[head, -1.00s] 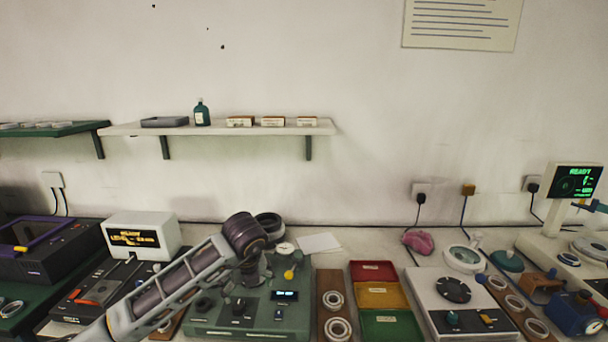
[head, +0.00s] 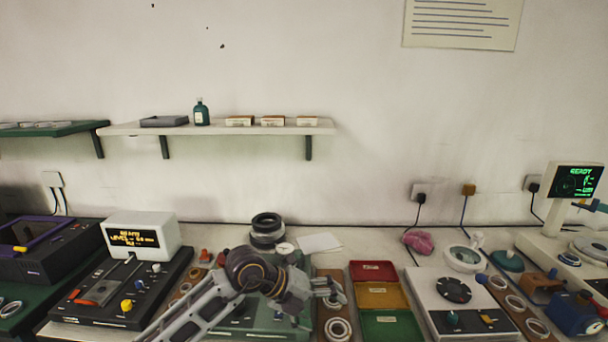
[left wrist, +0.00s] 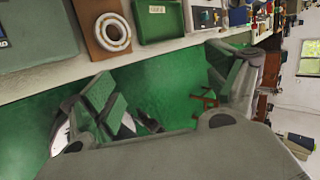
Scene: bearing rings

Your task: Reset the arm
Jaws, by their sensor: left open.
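My left arm comes in from the bottom left in the head view. Its wrist is bent over the grey-green machine, and the small left gripper (head: 322,288) lies by the brown ring board. In the left wrist view the gripper (left wrist: 178,95) has its two green-padded fingers wide apart. Nothing is between them. They show against a green surface beyond the pale bench edge. My right gripper is in neither view.
The grey-green machine (head: 235,322) is partly hidden by my arm. The brown board (head: 322,325) with bearing rings (head: 338,329), red, yellow and green trays (head: 390,325), and a white dial station (head: 425,290) stand nearby. A shelf (head: 225,130) hangs on the wall.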

